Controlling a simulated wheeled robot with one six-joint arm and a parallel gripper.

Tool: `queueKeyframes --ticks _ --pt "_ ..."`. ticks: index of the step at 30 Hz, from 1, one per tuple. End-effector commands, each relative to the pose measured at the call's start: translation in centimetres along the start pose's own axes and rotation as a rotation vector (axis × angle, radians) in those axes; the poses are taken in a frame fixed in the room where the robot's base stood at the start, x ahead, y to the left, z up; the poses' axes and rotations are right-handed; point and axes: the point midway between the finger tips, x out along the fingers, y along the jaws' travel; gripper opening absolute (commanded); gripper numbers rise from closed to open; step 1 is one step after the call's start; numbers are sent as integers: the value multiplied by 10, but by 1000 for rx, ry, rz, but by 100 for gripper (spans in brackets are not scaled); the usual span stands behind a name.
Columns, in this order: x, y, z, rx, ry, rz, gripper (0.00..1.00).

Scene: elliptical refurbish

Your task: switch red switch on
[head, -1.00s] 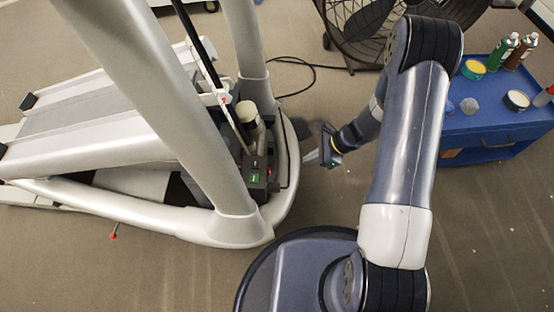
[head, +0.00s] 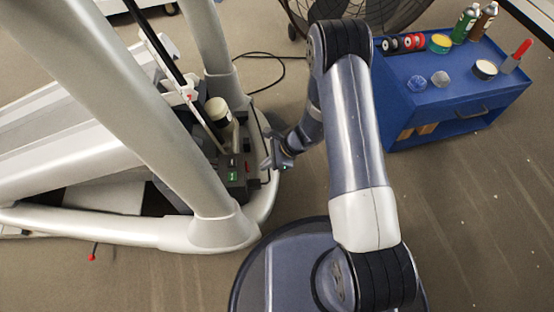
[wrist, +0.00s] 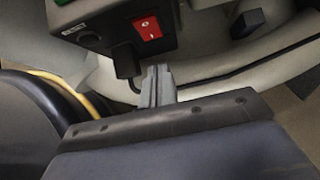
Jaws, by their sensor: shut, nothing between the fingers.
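In the head view, the box (head: 236,180) sits low at the front of the elliptical, and the switch shows only as a small red spot (head: 248,167). My gripper (wrist: 158,70) is shut and empty. Its fingertips show just below the switch in the wrist view, apart from it as far as I can tell. In the head view, my gripper (head: 268,163) is close to the right of the box.
The elliptical's white frame (head: 210,232) curves around the box. A black cord plugs into the box below the switch, and a yellow cable (wrist: 75,88) runs at left. A blue cart (head: 450,108) with bottles and cans stands at right. A fan (head: 350,15) is behind.

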Motion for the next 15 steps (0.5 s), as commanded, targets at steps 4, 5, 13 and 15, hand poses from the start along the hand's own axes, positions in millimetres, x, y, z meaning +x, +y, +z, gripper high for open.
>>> queueKeyframes --ticks 4,5,13,15 --pt "14 -1 15 -6 0 -2 0" --pt "16 -1 17 -5 0 -2 0" --pt "20 -1 24 -2 0 -3 0" --pt "20 -1 24 -2 0 -3 0"
